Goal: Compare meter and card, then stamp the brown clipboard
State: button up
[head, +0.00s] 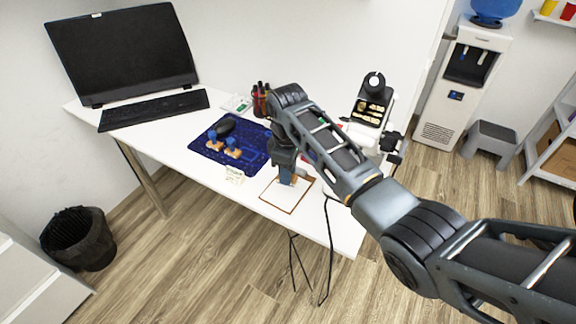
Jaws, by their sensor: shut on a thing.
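The brown clipboard (275,206) lies near the table's front edge with a white sheet on it. My gripper (286,170) points down over its upper part, shut on a stamp (287,179) with blue and wood-coloured parts. The stamp is partly hidden, and I cannot tell whether it touches the sheet. A small pale card (234,174) with unreadable marks lies at the front edge of the blue mat. I cannot make out a meter for certain; my arm covers part of the table.
Two more blue-handled stamps (233,150) and a black mouse stand on the blue mat (257,138). A monitor (124,50), keyboard (154,109) and pen holder (261,98) are behind. A black stand (372,104) is at the right. Cables hang off the front edge.

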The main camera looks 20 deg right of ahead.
jog(key=shift+w+a+r+n, duration=0.25)
jog(key=shift+w+n, duration=0.15)
jog(key=shift+w, duration=0.15)
jog(key=b, duration=0.6)
send_over(284, 194)
notch_tip(284, 194, down, 6)
jog(key=shift+w+r, duration=0.1)
jog(key=shift+f, duration=0.6)
dwell(1.9)
jog(key=shift+r+p, duration=3.05)
jog(key=shift+r, duration=0.5)
